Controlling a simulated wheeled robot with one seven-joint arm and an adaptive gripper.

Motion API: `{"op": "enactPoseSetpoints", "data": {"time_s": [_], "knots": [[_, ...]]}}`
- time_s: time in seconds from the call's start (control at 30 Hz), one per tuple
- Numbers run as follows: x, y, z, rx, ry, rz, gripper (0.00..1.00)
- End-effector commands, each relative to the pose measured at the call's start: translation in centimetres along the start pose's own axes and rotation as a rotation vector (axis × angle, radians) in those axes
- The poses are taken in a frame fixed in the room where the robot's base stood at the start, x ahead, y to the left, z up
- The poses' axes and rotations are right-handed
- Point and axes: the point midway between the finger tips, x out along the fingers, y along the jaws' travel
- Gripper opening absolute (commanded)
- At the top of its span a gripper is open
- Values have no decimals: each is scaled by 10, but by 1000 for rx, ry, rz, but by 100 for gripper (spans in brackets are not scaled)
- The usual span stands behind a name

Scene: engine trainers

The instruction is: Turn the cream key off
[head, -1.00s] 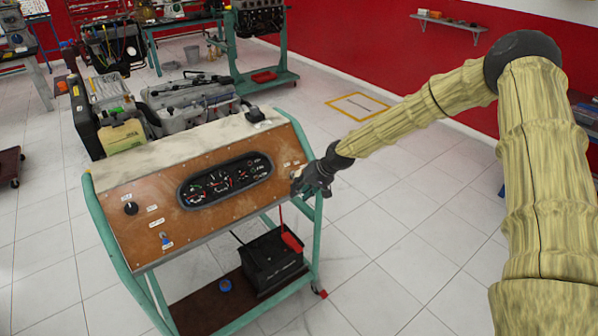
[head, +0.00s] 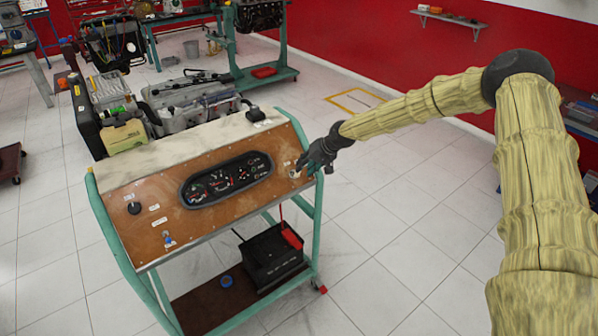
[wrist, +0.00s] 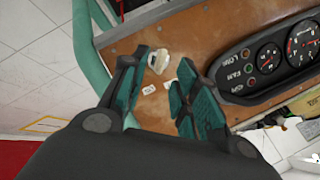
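The cream key (wrist: 159,61) sits on the brown instrument panel (wrist: 130,42), near its end beside the gauge cluster. It also shows as a small pale spot in the head view (head: 294,173), at the panel's right end. My gripper (wrist: 155,70) has its teal fingers spread apart, one on each side of the key in the wrist view. The key shows in the gap near the fingertips, and I see no finger touching it. In the head view my gripper (head: 304,166) hovers close to the panel's right edge. The key's exact turn angle is too small to tell.
The gauge cluster (head: 226,180) lies left of the key, with a black knob (head: 134,208) farther left. The green frame (head: 318,215) edges the panel on the right. A black battery (head: 273,259) stands below. The floor to the right is clear.

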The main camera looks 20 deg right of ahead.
Motion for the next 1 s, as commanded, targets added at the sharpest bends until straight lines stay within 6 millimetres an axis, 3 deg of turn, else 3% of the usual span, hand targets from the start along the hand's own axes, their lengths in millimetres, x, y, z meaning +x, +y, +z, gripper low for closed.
{"op": "enactPoseSetpoints", "data": {"time_s": [0.6, 1.0], "knots": [[49, 0, 0, 0, -1, 0, 30], [56, 1, 0, 0, 0, 0, 30]]}}
